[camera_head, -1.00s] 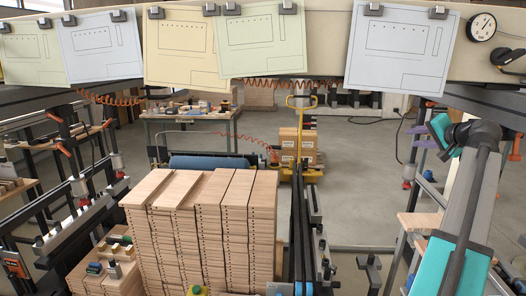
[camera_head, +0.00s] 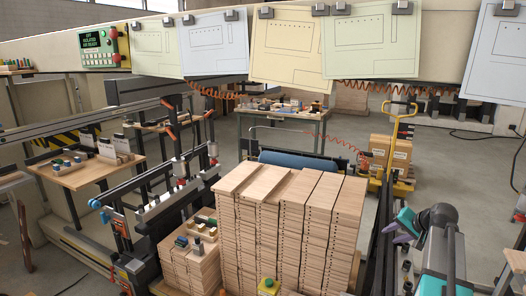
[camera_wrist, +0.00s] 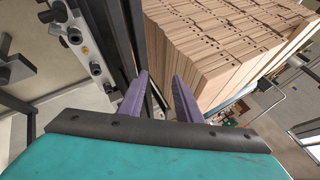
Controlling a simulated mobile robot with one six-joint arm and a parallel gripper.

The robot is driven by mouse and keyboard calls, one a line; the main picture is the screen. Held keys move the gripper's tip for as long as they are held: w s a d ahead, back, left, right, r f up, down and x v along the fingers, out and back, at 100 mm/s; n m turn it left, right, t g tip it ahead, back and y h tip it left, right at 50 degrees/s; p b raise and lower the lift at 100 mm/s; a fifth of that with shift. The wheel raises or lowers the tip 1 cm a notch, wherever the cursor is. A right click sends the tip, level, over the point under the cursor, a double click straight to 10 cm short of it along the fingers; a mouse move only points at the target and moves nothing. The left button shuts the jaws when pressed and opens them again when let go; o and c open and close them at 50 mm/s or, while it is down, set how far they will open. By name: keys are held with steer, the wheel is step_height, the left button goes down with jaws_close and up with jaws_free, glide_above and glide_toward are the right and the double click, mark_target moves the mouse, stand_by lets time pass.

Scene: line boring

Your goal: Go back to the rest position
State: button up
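My gripper (camera_wrist: 161,76) shows in the wrist view as two purple fingers held apart, with nothing between them. It is open and empty. In the head view my gripper (camera_head: 404,228) is at the lower right, partly hidden by my teal and grey arm. It is to the right of the tall stack of drilled wooden boards (camera_head: 288,225) and apart from it. The board stack also shows in the wrist view (camera_wrist: 215,45), beyond the fingers.
Paper drawings (camera_head: 300,45) hang on clips along a beam across the top. A control panel (camera_head: 100,46) is at upper left. A yellow pallet truck (camera_head: 398,150) with boxes stands behind right. A side table (camera_head: 80,172) stands left. Grey floor (camera_head: 470,175) is open at right.

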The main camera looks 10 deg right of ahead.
steer(key=s+a+f+n+g+y, duration=0.1)
steer(key=a+f+n+g, duration=0.1)
steer(key=a+f, duration=0.8)
steer(key=s+a+f+n+g, duration=0.1)
steer(key=a+f+n+g, duration=0.1)
steer(key=a+f, duration=0.75)
steer(key=s+a+f+n+g+h, duration=0.1)
steer(key=s+a+f+n, duration=0.1)
steer(key=s+a+f, duration=0.35)
steer(key=s+a+f+n+g, duration=0.2)
steer(key=s+a, duration=0.1)
steer(key=a, duration=0.6)
steer(key=s+a+f+n+g+h, duration=0.1)
steer(key=s+a+f+n, duration=0.1)
steer(key=s+a+f, duration=0.4)
steer(key=s+f+g+b, duration=0.6)
steer(key=s+f+b, duration=0.1)
steer(key=s+f, duration=1.6)
steer(key=shift+s+a+f, duration=0.15)
steer(key=shift+s+f, duration=0.2)
steer(key=shift+s, duration=0.4)
